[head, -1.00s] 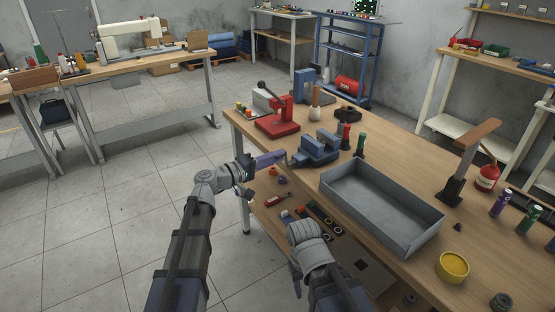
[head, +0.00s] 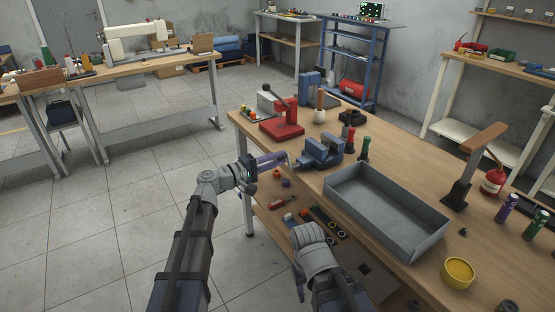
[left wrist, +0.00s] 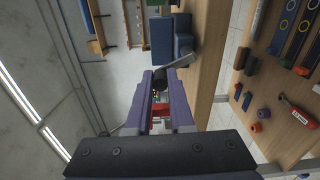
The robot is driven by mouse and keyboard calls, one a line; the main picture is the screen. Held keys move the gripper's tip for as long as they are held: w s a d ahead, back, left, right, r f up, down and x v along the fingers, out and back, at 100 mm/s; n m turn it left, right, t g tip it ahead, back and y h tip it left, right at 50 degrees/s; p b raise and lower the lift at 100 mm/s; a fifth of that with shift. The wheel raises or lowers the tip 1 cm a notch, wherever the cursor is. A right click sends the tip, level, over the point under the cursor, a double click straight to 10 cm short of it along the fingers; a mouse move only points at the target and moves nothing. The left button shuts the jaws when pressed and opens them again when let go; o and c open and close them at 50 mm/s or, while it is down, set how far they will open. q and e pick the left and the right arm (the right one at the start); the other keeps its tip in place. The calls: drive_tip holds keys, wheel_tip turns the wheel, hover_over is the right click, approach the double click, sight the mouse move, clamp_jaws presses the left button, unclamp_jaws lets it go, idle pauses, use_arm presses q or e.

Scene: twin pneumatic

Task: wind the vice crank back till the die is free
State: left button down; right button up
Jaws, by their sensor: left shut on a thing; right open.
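The blue vice (head: 322,155) stands at the near left edge of the workbench; it also shows in the left wrist view (left wrist: 162,42). Its grey crank arm (left wrist: 182,61) reaches from the vice body to a dark handle (left wrist: 160,77). My left gripper (head: 284,158) is at the crank, to the left of the vice. Its purple fingers are shut on the crank handle, at the fingertips in the left wrist view (left wrist: 160,82). I cannot make out the die in the jaws. My right gripper (head: 298,282) hangs low before the bench, open, its fingertips hard to make out.
A grey metal tray (head: 388,212) lies right of the vice. A red press (head: 283,130) stands behind it on the left. A shelf below the bench holds small parts and a red-handled tool (head: 282,202).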

use_arm(q)
drive_tip(key=c, duration=0.8)
unclamp_jaws()
drive_tip(key=v, duration=0.8)
drive_tip(key=shift+w, duration=0.1)
